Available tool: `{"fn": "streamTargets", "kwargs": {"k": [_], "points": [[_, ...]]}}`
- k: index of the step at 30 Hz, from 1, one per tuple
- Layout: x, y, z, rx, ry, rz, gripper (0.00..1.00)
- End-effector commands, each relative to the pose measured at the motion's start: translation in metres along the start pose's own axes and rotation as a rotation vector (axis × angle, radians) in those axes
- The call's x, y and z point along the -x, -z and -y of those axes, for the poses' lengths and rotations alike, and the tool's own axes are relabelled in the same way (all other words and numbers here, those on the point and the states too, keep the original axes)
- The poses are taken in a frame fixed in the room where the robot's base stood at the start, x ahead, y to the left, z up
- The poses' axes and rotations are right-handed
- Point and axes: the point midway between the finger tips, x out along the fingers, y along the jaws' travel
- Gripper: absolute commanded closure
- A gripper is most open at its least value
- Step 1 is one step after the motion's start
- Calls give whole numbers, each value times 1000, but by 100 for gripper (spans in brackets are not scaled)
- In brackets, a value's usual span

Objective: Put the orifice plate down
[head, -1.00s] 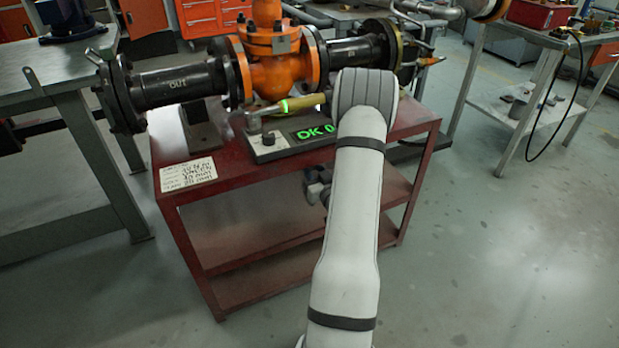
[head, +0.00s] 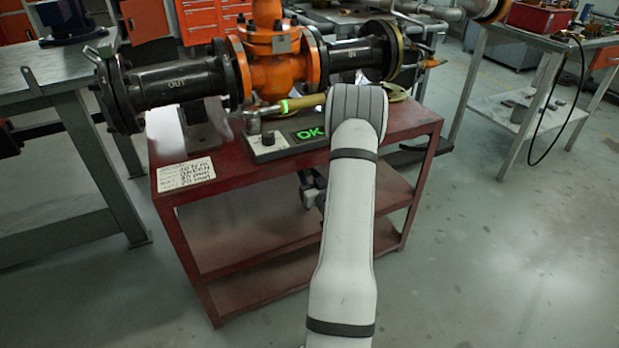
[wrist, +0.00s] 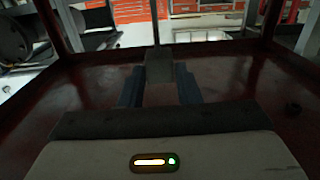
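My gripper (wrist: 160,85) shows in the wrist view as two blue fingers set apart. A grey block-like piece (wrist: 159,66) appears between them near their tips. I cannot tell if it is gripped or stands behind, or if it is the orifice plate. In the head view, part of my dark gripper (head: 312,190) shows below the cart's top, at its front; the arm hides the rest. A flat brass-coloured piece (head: 399,93) lies at the right of the cart top, partly behind my arm. I cannot tell if it is the orifice plate.
The dark red cart (head: 240,172) carries the orange valve (head: 275,65) with black pipes, a device with a green OK display (head: 309,133) and a white label (head: 186,175). A metal bench (head: 60,75) stands left, another table (head: 545,40) right. Floor at right is clear.

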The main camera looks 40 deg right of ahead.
Motion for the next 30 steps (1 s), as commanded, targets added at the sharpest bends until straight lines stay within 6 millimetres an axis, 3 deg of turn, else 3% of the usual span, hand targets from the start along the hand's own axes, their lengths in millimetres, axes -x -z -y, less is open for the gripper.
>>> {"fn": "streamTargets", "kwargs": {"k": [6, 17, 30], "points": [[0, 0, 0, 0, 0, 0, 52], [2, 5, -1, -1, -2, 1, 52], [91, 4, -2, -4, -6, 3, 52]]}}
